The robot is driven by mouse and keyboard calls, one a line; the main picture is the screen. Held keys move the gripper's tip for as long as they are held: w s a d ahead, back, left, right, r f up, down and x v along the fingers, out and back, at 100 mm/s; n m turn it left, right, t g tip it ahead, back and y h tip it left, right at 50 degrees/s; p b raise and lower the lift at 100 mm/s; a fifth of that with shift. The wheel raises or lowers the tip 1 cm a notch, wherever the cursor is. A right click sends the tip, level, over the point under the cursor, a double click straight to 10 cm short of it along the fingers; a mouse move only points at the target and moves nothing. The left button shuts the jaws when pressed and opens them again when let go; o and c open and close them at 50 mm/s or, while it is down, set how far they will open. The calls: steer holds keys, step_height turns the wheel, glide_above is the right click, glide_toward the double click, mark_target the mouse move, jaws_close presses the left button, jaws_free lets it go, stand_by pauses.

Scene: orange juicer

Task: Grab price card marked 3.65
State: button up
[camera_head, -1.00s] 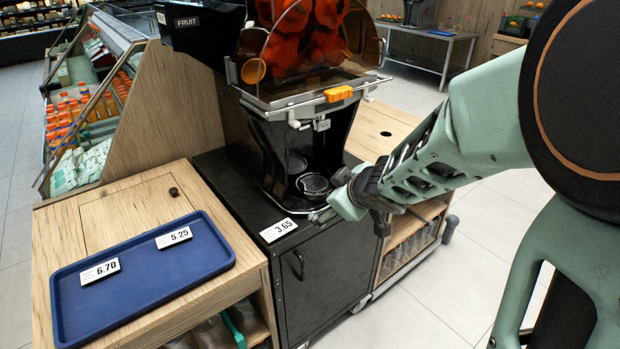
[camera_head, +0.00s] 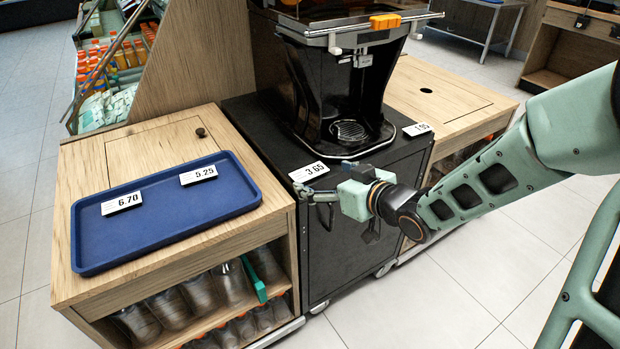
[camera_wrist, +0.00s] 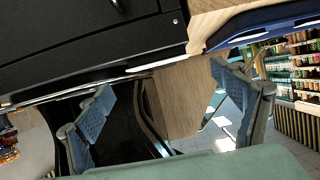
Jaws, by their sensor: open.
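The white price card marked 3.65 (camera_head: 309,171) lies at the front left edge of the black cabinet top. In the wrist view a thin white strip (camera_wrist: 165,62), apparently this card edge-on, shows between and beyond the fingertips. My gripper (camera_head: 308,191) is at the cabinet's front edge, just in front of the card, with its fingers pointing left. In the wrist view my gripper (camera_wrist: 163,85) has its two blue-padded fingers wide apart with nothing between the pads. I cannot tell whether a finger touches the card.
The black juicer (camera_head: 340,90) stands behind the card. Another card (camera_head: 417,129) lies at the cabinet's right edge. A blue tray (camera_head: 90,255) on the left wooden counter holds cards 6.70 (camera_head: 122,203) and 5.25 (camera_head: 198,175). Floor in front of the cabinet is free.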

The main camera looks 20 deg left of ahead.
mark_target(308, 171)
steer(key=b+x, duration=0.2)
steer(key=x, duration=0.2)
steer(key=shift+w+a+f, duration=0.1)
steer(key=shift+f, duration=0.15)
steer(key=shift+w+a, duration=0.25)
steer(key=shift+a, duration=0.05)
steer(key=c, duration=1.1)
steer(key=shift+c, duration=0.2)
steer(key=shift+r, duration=0.1)
